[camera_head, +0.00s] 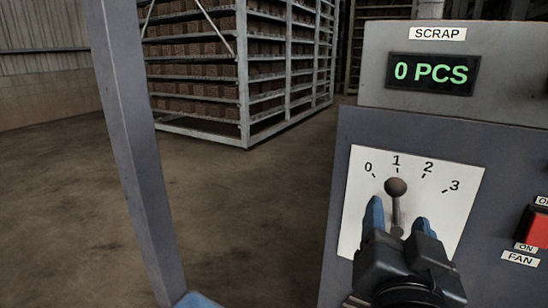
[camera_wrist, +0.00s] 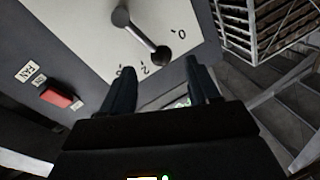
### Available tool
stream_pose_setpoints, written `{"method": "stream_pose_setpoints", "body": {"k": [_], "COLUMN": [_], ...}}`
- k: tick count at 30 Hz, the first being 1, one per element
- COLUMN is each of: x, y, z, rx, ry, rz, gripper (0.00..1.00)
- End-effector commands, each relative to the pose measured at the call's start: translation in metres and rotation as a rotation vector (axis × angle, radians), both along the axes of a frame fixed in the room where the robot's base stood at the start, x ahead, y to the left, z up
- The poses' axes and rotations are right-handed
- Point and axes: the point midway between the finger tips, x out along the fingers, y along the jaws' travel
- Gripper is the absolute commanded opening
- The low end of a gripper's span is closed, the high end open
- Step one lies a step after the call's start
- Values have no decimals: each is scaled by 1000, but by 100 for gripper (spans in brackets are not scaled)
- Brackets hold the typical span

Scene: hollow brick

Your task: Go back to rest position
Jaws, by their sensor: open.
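A selector lever with a round dark knob (camera_head: 396,187) stands on a white dial plate (camera_head: 460,190) marked 0 to 3. The knob is just below the 1. The lever also shows in the wrist view (camera_wrist: 141,36), with its knob just beyond the fingertips. My gripper (camera_head: 399,214) is open in front of the plate, its blue fingers apart on either side of the lever's line. In the wrist view my gripper (camera_wrist: 161,68) has nothing between its fingers. Whether a finger touches the lever cannot be told.
A red switch (camera_head: 537,228) labelled FAN is right of the dial. A SCRAP display (camera_head: 432,74) above reads 0 PCS. A metal rack of bricks (camera_head: 195,90) stands behind on the left. The floor (camera_head: 70,210) there is clear.

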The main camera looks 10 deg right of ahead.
Motion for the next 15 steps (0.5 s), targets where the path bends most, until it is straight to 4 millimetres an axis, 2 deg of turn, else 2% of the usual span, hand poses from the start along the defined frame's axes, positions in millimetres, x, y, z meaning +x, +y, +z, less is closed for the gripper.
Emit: {"method": "stream_pose_setpoints", "body": {"k": [5, 8, 12, 15], "x": [-22, -42, -78, -108], "y": [8, 14, 19, 22], "z": [-43, -71, -101, -117], "rx": [-62, -98, -137, -157], "ry": [122, 189, 261, 297], "rz": [109, 187, 286, 347], "gripper": [60, 60, 60, 60]}}
